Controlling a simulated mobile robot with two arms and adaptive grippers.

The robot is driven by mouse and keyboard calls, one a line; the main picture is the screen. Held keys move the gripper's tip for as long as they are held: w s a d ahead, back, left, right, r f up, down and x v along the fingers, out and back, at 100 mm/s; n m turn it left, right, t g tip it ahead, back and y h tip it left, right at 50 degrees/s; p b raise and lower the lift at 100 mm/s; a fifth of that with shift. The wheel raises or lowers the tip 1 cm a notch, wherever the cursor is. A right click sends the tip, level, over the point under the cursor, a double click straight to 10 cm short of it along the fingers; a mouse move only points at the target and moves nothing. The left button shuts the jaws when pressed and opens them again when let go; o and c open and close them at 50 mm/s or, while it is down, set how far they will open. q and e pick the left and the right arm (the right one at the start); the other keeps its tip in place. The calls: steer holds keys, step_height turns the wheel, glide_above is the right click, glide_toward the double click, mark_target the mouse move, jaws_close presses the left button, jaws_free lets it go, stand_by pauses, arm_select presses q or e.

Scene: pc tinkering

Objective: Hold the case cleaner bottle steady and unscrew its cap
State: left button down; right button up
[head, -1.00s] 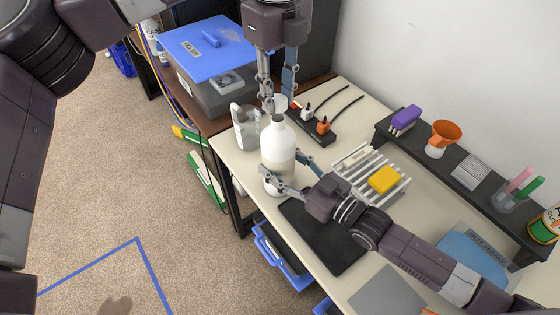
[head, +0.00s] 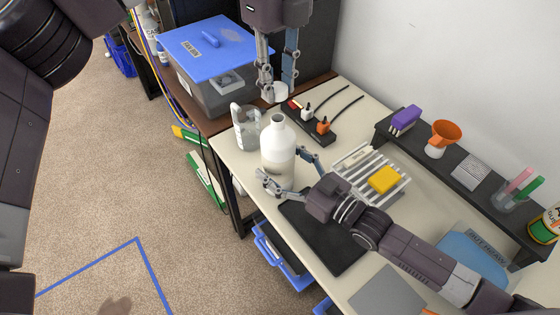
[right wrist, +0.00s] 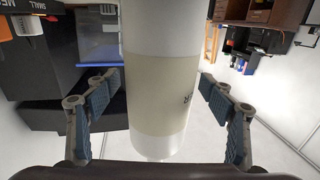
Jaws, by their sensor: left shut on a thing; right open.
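The case cleaner bottle (head: 278,156), white with a grey-beige band, stands upright near the table's left edge, its neck (head: 278,118) bare. My left gripper (head: 277,92) comes down from above and is shut on the white cap (head: 280,92), which is clear of the neck and slightly behind it. My right gripper (head: 283,167) is open, with its fingers on either side of the lower bottle. In the right wrist view the bottle (right wrist: 157,95) stands between the spread fingers of the right gripper (right wrist: 160,84), with gaps visible on both sides.
A white rack (head: 362,172) with a yellow sponge (head: 384,179) and a black mat (head: 322,236) are nearby. A blue-lidded bin (head: 208,75) stands at the back left.

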steer(key=shift+d, duration=0.1)
steer(key=v, duration=1.1)
steer(key=shift+s+f, duration=0.1)
steer(key=shift+s+d, duration=0.2)
steer(key=shift+d, duration=0.1)
